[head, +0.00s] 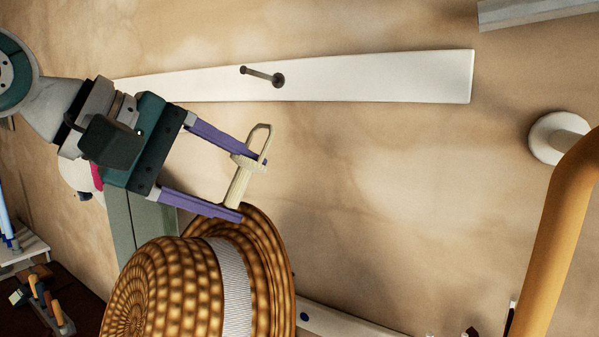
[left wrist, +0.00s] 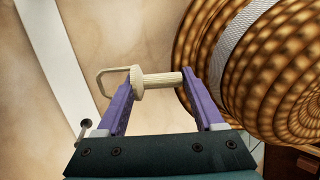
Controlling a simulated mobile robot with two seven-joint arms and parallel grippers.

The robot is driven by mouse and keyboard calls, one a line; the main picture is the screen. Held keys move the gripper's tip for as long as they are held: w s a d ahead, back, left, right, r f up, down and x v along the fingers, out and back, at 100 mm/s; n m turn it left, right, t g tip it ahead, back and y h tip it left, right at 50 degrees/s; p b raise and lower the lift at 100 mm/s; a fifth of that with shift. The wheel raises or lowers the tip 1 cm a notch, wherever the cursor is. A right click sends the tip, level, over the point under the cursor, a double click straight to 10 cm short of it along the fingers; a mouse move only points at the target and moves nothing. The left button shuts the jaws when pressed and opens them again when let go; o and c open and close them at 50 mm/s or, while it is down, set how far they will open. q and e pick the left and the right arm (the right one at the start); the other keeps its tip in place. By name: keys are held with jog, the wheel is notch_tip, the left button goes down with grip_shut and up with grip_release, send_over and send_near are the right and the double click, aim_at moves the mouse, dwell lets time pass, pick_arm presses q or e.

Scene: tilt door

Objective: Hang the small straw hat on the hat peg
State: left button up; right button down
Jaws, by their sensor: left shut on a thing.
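The small straw hat (head: 165,285) is woven brown with a pale band, in the lower middle of the head view, tilted on its side. A cream stem with an open loop (head: 240,182) reaches up from its brim. My left gripper (head: 250,187) is shut on this stem, which spans between its purple fingers. The left wrist view shows the stem (left wrist: 160,80) and the hat (left wrist: 265,70) at right. The dark hat peg (head: 262,76) sticks out from a white board (head: 390,78), above and apart from the loop. The peg also shows in the left wrist view (left wrist: 86,124). My right gripper is not in view.
The board is on a mottled tan wall (head: 400,160). A yellow-orange rail (head: 562,230) with a round white mount (head: 556,137) stands at right. A grey ledge (head: 535,12) is at upper right. The wall between board and hat is clear.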

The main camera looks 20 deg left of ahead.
pick_arm(q)
jog(key=w+a+r+n+t+y, duration=0.2)
jog(key=a+r+n+t+y, duration=0.1)
jog(key=a+r, duration=0.5)
jog(key=shift+w+r+n+t, duration=0.2)
jog(key=shift+w+n+t, duration=0.1)
jog(key=shift+t, duration=0.6)
jog(key=shift+d, duration=0.1)
jog(key=p+x, duration=0.1)
jog(key=x, duration=0.3)
jog(key=shift+w+r+p, duration=0.15)
jog(key=shift+p, duration=0.15)
jog(key=shift+w, duration=0.25)
jog(key=shift+w+d+p, duration=0.1)
jog(key=shift+w+p, duration=0.2)
